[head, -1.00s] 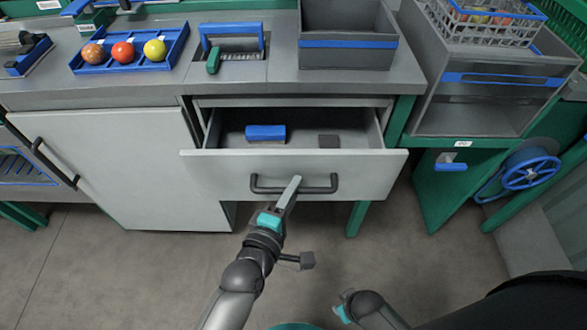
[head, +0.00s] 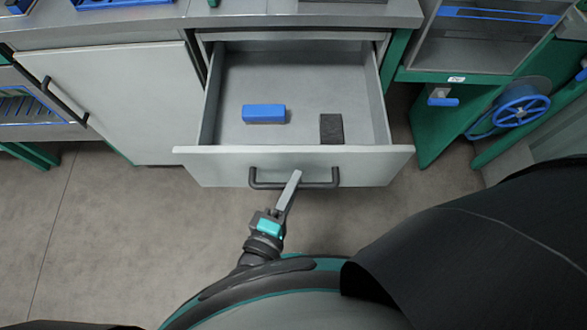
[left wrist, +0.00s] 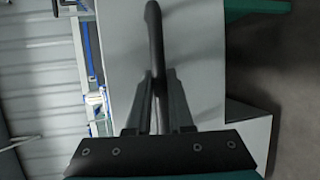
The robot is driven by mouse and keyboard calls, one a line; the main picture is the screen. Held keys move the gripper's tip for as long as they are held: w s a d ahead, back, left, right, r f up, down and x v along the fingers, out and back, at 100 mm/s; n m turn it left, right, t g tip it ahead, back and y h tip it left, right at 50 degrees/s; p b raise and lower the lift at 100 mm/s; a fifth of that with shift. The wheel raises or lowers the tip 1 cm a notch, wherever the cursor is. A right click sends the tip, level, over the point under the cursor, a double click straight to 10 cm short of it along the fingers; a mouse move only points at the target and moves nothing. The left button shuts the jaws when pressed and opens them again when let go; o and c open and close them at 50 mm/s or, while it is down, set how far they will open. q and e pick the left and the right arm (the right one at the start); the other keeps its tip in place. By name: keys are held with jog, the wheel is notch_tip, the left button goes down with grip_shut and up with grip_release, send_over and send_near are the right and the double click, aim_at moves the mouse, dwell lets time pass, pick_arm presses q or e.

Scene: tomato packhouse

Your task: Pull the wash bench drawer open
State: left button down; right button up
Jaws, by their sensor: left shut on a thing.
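The wash bench drawer (head: 215,169) stands well out from the bench in the head view, its inside in plain sight. A dark bar handle (head: 320,185) runs along its pale front. My left gripper (head: 294,178) is at the middle of the handle and shut on it. In the left wrist view the two fingers (left wrist: 159,92) stand on either side of the dark handle bar (left wrist: 155,40). The right gripper does not show.
A blue block (head: 264,114) and a dark grey block (head: 331,128) lie in the drawer. A closed cabinet door (head: 115,105) is to the left. A blue hose reel (head: 520,105) is at the right. Bare floor (head: 120,225) lies in front.

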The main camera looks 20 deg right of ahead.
pick_arm(q)
jog(key=shift+s+a, duration=0.15)
jog(key=shift+s, duration=0.5)
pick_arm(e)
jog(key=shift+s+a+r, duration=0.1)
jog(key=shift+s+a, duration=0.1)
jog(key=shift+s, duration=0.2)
pick_arm(q)
jog(key=c, duration=0.8)
grip_release()
